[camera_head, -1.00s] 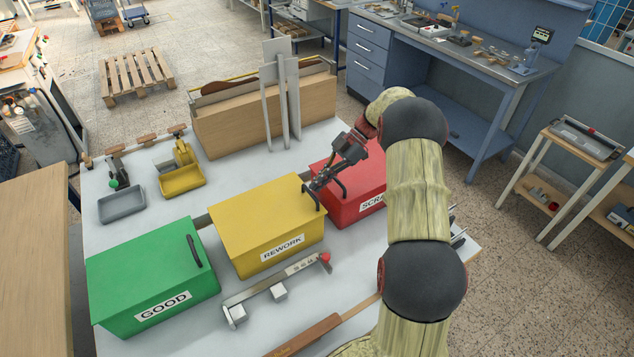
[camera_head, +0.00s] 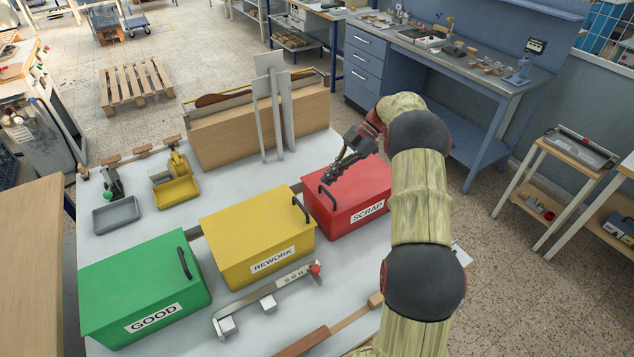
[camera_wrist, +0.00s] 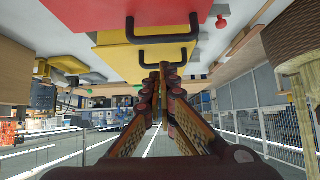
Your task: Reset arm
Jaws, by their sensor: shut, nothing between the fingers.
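My gripper (camera_head: 336,172) is shut and empty. In the head view it hangs in the air over the red SCRAP box (camera_head: 362,212), near the box's black handle. In the wrist view its fingers (camera_wrist: 170,70) meet at the tips. The yellow REWORK box (camera_head: 250,245) stands left of the red one, and the green GOOD box (camera_head: 135,300) is at the far left. All three have their lids closed. The wrist view shows the red box (camera_wrist: 150,15) and the yellow box (camera_wrist: 135,58), which appear upside down.
A tall wooden holder with upright grey plates (camera_head: 232,135) stands behind the boxes. Grey (camera_head: 116,218) and yellow (camera_head: 178,192) trays are at the back left. A metal bar with a red knob (camera_head: 270,298) lies in front. Blue workbench (camera_head: 430,55) stands beyond.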

